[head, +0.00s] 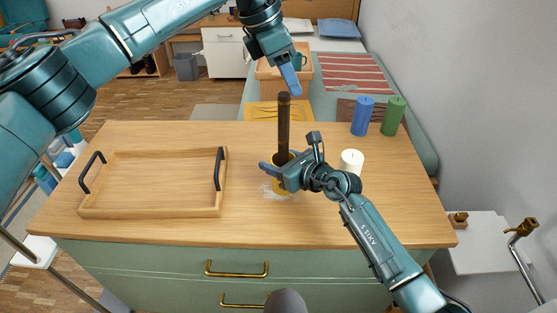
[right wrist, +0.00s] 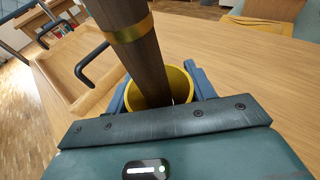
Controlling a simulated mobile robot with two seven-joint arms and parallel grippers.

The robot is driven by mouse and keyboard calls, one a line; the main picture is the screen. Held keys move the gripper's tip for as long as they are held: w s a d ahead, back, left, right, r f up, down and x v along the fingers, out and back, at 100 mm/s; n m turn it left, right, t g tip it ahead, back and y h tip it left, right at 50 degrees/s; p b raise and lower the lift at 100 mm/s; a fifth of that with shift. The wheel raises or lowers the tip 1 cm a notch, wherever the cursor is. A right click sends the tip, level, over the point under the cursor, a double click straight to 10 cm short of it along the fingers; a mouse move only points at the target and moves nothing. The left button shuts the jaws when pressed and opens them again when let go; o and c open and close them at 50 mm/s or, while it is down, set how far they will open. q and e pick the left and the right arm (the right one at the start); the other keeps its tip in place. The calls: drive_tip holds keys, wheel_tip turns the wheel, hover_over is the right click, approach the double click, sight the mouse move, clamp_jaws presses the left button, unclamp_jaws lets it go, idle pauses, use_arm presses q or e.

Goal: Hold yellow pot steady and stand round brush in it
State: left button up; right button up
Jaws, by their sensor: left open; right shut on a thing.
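The yellow pot (head: 281,187) stands on the wooden counter, and its open rim shows in the right wrist view (right wrist: 183,78). My right gripper (head: 278,170) is shut on the pot, with a blue finger on each side of it in the right wrist view. The round brush (head: 284,130) is dark brown and nearly upright, its lower end inside the pot; its gold band shows in the right wrist view (right wrist: 130,30). Its end inside the pot is hidden. My left gripper (head: 290,78) is open and empty, just above the brush's top and apart from it.
A wooden tray (head: 150,212) with black handles lies to the left. A white candle (head: 351,161) stands close to my right wrist. A blue candle (head: 362,116) and a green candle (head: 393,116) stand at the back right.

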use_arm(q)
drive_tip(key=v, duration=1.1)
drive_tip(key=shift+a+r, duration=0.2)
drive_tip(key=shift+s, duration=0.1)
use_arm(e)
drive_tip(key=o, duration=1.1)
